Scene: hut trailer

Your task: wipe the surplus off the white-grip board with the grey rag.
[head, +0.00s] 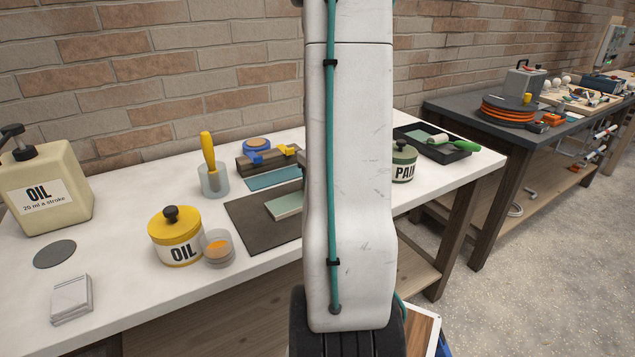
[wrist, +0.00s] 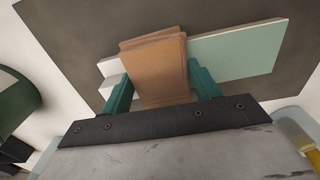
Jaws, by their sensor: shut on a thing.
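The pale green board (head: 283,206) lies on the dark mat. In the wrist view the board (wrist: 240,50) runs to the right, with a white block-like part, seemingly its grip (wrist: 110,75), at its left end. My gripper (wrist: 160,88) has teal fingers shut on a tan-brown folded pad (wrist: 155,62), apparently a cloth. The pad is over the board between grip and green face; I cannot tell whether it touches. In the head view my arm hides the gripper. A grey folded stack, seemingly the grey rag (head: 71,300), lies at the table's front left.
An oil jug (head: 48,190) stands left. The front left table is mostly free.

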